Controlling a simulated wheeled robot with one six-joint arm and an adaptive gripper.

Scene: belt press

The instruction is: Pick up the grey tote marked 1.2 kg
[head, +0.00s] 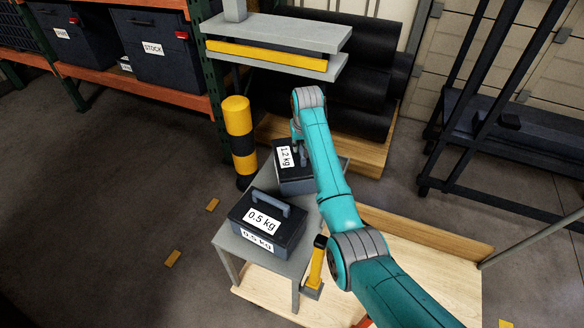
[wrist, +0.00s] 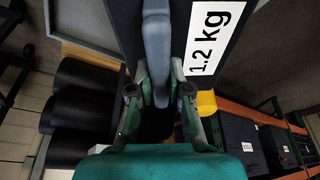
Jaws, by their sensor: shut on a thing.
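The tote marked 1.2 kg (head: 296,184) is a dark grey box with a white label, at the far end of a grey table (head: 228,240). Its label and lid also show close up in the wrist view (wrist: 126,24). My gripper (wrist: 160,82) is shut on the tote's grey handle (wrist: 156,42), with one finger on each side of it. In the head view my arm hides part of the tote and most of the gripper. I cannot tell whether the tote's base touches the table.
A similar tote marked 0.5 kg (head: 262,226) stands on the near part of the table. A yellow and black post (head: 240,130) stands just behind it on the left. A press with a yellow bar (head: 266,55) and black rolls (head: 355,103) are behind. Open floor lies at left.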

